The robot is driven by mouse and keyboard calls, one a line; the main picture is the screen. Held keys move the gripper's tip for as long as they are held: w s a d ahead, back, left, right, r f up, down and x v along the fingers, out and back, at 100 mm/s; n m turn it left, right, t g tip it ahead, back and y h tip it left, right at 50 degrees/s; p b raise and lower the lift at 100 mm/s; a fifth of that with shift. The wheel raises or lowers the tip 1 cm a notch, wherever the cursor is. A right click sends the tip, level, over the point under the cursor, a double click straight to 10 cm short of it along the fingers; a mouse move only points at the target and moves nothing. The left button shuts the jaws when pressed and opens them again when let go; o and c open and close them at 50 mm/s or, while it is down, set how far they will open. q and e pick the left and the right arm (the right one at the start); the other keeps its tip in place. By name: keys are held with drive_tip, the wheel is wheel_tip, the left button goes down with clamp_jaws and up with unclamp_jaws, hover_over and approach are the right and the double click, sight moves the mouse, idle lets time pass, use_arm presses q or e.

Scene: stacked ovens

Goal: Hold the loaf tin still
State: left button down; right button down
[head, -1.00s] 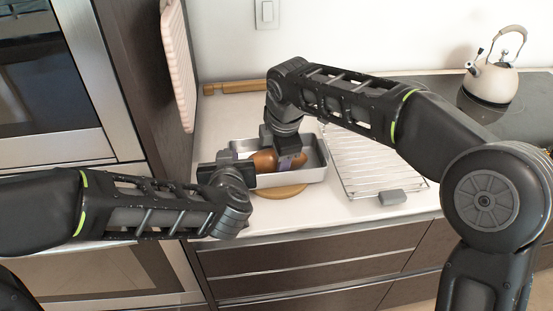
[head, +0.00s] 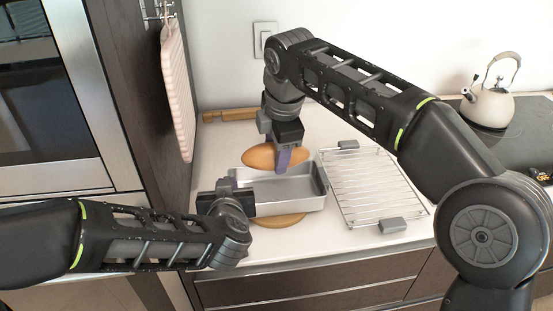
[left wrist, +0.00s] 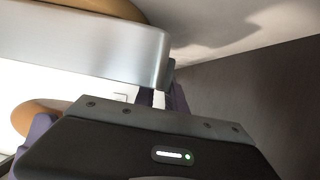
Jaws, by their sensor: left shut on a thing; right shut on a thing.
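The silver loaf tin (head: 290,195) sits on a round wooden board (head: 278,221) on the counter, and its inside looks empty. My left gripper (head: 233,190) is shut on the tin's left end; the tin's wall (left wrist: 90,42) also shows in the left wrist view, with part of the gripper (left wrist: 165,100). My right gripper (head: 285,155) is shut on a brown loaf (head: 262,156) and holds it above the back of the tin. The right fingers hide part of the loaf.
A wire cooling rack (head: 365,180) with grey end pieces stands right of the tin. A rolling pin (head: 228,115) lies at the back. A pink ridged board (head: 178,90) hangs at the left. A kettle (head: 488,102) stands on the hob at right.

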idle(0.4)
use_arm(q)
drive_tip(key=c, duration=1.3)
unclamp_jaws()
drive_tip(key=shift+s, duration=0.1)
drive_tip(key=v, duration=0.7)
drive_tip(key=shift+s+r, duration=0.1)
drive_tip(key=shift+s, duration=0.05)
drive_tip(key=shift+r, duration=0.1)
